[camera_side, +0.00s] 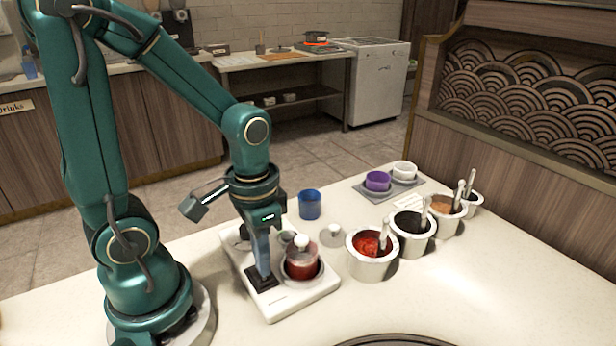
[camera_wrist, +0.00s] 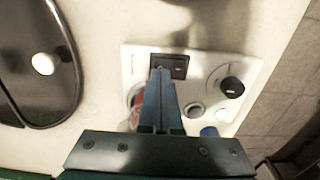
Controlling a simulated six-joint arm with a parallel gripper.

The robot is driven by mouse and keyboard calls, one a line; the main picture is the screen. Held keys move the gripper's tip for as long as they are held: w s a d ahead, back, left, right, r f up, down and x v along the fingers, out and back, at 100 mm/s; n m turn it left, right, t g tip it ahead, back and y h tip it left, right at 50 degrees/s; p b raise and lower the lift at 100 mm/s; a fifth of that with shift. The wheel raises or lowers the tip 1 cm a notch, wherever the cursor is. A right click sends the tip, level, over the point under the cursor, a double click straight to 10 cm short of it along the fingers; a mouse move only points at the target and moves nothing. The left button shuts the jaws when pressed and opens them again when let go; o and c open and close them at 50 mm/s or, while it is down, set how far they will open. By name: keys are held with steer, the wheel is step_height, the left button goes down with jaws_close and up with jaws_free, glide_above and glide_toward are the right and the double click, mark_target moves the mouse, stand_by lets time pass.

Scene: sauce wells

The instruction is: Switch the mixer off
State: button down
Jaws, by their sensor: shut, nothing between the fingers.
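The mixer (camera_side: 290,306) is a flat white base on the counter, with a lidded jar of red sauce (camera_side: 302,268) standing on it. A black switch (camera_side: 256,284) sits at the base's front left; it also shows in the wrist view (camera_wrist: 181,62). The fingers hide part of the switch and jar.
A blue cup (camera_side: 310,210) stands behind the mixer. A purple cup (camera_side: 377,186) and a white cup stand on a grey tray. A dark lid (camera_wrist: 30,75) lies at the wrist view's left.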

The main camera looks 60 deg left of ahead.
steer(key=shift+r, duration=0.1)
step_height(320, 180, up, 7)
stand_by(1.0)
steer(key=d+r+t, duration=0.1)
steer(key=t, duration=0.1)
steer(key=d+r+t, duration=0.1)
steer(key=r+t, duration=0.1)
steer(key=t, duration=0.1)
steer(key=shift+s+d+r+t, duration=0.1)
steer(key=shift+s+d+t, duration=0.05)
steer(key=shift+d+t, duration=0.2)
stand_by(0.4)
